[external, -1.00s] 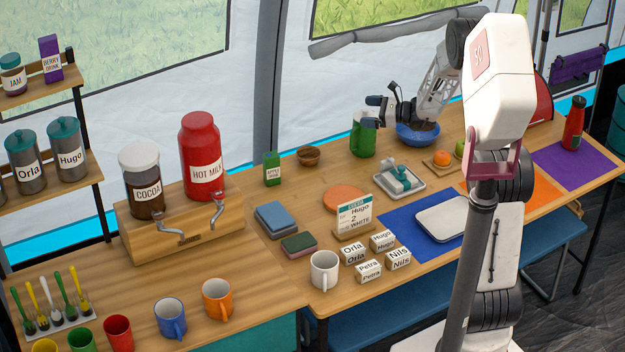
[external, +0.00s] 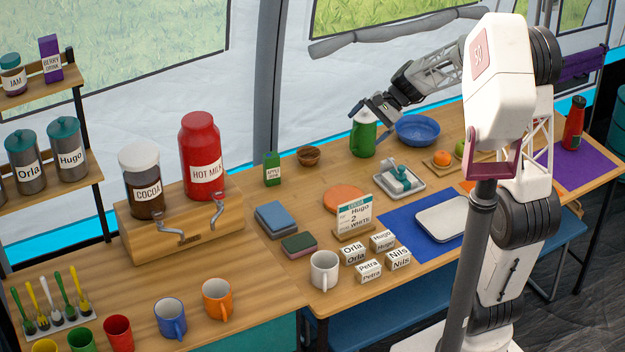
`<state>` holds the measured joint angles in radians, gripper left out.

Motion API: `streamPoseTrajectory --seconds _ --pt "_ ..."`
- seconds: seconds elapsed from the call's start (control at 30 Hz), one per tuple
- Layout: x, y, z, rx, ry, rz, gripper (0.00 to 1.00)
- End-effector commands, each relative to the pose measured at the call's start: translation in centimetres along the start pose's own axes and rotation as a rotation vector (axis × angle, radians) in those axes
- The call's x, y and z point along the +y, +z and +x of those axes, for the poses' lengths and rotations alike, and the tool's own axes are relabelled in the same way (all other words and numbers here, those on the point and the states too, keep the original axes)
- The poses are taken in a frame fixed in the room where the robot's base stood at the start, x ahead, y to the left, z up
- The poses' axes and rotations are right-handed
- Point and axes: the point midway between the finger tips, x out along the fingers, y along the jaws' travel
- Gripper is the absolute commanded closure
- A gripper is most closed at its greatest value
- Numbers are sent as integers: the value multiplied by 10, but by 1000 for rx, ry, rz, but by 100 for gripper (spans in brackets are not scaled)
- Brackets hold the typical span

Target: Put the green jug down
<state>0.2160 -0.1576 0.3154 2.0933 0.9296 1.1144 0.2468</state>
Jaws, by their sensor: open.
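The green jug (external: 362,138) stands upright on the wooden table, near its back edge, just left of the blue bowl. My gripper (external: 366,112) is open, above and beside the top of the jug. The jug's upper part is partly hidden by my gripper. I cannot tell whether the fingers touch it.
The blue bowl (external: 418,128) stands right of the jug. A small brown bowl (external: 308,156) and a green drink carton (external: 271,169) stand to its left. A grey tray (external: 412,190) with a teal-and-white item lies in front.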

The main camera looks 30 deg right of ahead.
Motion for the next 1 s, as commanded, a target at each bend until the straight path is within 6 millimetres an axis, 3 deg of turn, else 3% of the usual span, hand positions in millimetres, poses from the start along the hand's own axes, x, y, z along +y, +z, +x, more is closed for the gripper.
streamPoseTrajectory --seconds 0.1,0.4,0.7,1.0 --pt "20 33 -7 45 77 -109 0" --pt "77 97 -24 159 272 -386 0" --pt "136 144 -45 280 460 -664 0" --pt "189 173 -66 394 630 -915 0"
